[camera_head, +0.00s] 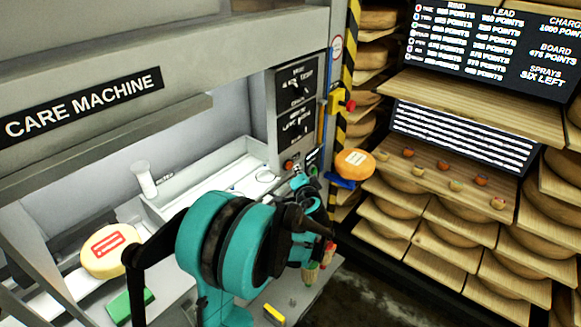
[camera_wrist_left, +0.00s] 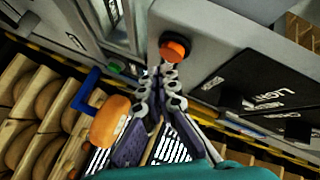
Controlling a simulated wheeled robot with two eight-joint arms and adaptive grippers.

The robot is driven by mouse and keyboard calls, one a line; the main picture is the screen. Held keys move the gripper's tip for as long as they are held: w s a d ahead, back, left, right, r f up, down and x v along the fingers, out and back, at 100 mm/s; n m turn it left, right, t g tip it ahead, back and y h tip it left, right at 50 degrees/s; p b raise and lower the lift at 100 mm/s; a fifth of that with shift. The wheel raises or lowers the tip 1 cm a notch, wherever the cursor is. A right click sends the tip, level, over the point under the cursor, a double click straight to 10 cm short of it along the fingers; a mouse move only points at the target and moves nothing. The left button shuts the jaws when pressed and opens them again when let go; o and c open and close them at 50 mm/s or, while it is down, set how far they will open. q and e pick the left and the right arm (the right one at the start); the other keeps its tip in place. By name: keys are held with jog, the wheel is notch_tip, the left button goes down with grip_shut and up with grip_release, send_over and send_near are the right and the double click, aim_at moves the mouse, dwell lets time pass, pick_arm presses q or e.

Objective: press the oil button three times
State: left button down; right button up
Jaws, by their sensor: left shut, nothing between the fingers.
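An orange-red round button (camera_head: 288,165) sits on the machine's front panel, below the dark dial plates; it shows large in the left wrist view (camera_wrist_left: 175,47). A green button (camera_head: 313,171) is to its right, also in the wrist view (camera_wrist_left: 115,67). I cannot read which one is labelled oil. My left gripper (camera_head: 299,180) is shut and empty in front of the panel. In the wrist view its fingertips (camera_wrist_left: 166,73) appear just below the orange-red button; I cannot tell whether they touch it. My right gripper is not in view.
An orange cheese wheel (camera_head: 354,163) rests on a blue bracket right of the panel. A yellow box with a red knob (camera_head: 340,102) is above it. A labelled cheese (camera_head: 110,250) and a green block (camera_head: 130,306) are at left. Loaded cheese shelves (camera_head: 470,95) stand at right.

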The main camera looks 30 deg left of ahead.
pick_arm(q)
jog(key=shift+a, duration=0.1)
jog(key=shift+a, duration=0.35)
jog(key=shift+w+a, duration=0.1)
jog(key=shift+a, duration=0.3)
dwell(0.7)
jog(key=shift+d, duration=0.85)
jog(key=d, duration=0.5)
jog(key=shift+s+b, duration=0.3)
jog(key=shift+b, duration=0.1)
dwell(1.8)
